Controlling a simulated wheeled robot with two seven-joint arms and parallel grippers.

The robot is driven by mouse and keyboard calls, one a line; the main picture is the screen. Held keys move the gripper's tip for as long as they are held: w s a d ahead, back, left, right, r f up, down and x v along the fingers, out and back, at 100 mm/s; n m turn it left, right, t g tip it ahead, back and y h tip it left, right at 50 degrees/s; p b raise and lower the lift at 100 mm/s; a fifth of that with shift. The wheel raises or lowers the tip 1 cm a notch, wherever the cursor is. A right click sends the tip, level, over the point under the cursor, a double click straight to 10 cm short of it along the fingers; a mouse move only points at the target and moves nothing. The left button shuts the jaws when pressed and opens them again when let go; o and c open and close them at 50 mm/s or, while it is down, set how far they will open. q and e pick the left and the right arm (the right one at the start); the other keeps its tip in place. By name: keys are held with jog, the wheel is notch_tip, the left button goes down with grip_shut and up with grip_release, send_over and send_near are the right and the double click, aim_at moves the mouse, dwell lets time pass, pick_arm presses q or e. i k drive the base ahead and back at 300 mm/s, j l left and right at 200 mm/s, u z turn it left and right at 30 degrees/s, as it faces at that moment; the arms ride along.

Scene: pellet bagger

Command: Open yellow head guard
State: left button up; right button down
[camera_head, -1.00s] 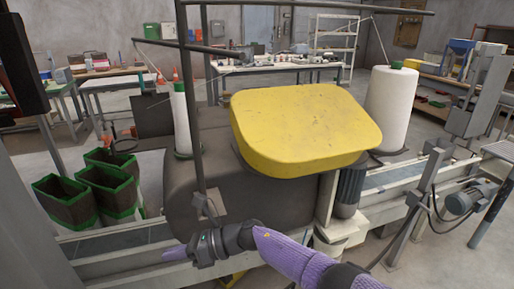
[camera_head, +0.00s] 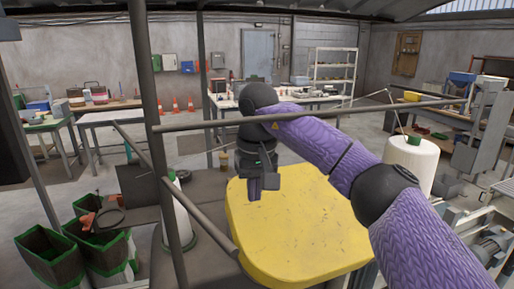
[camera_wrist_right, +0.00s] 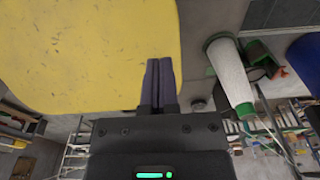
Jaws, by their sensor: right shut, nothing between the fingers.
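The yellow head guard (camera_head: 300,235) is a rounded, scuffed panel over the dark machine body, lying nearly flat and tilted a little. My right arm reaches across its right side. My right gripper (camera_head: 254,193) points down at the guard's back left edge, fingers shut and empty. In the right wrist view the yellow guard (camera_wrist_right: 85,50) fills the upper left, and the shut fingertips (camera_wrist_right: 158,62) overlap its edge. I cannot tell whether they touch it. My left gripper is not in view.
A dark horizontal bar (camera_head: 330,115) and an upright post (camera_head: 158,160) stand close to my right arm. White film rolls stand on the right (camera_head: 408,165) and left (camera_head: 180,225). Green-rimmed dark bins (camera_head: 50,262) are at lower left. Benches line the back.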

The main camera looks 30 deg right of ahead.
aim_at(303, 233)
jog(key=i+l, duration=0.75)
jog(key=i, duration=0.05)
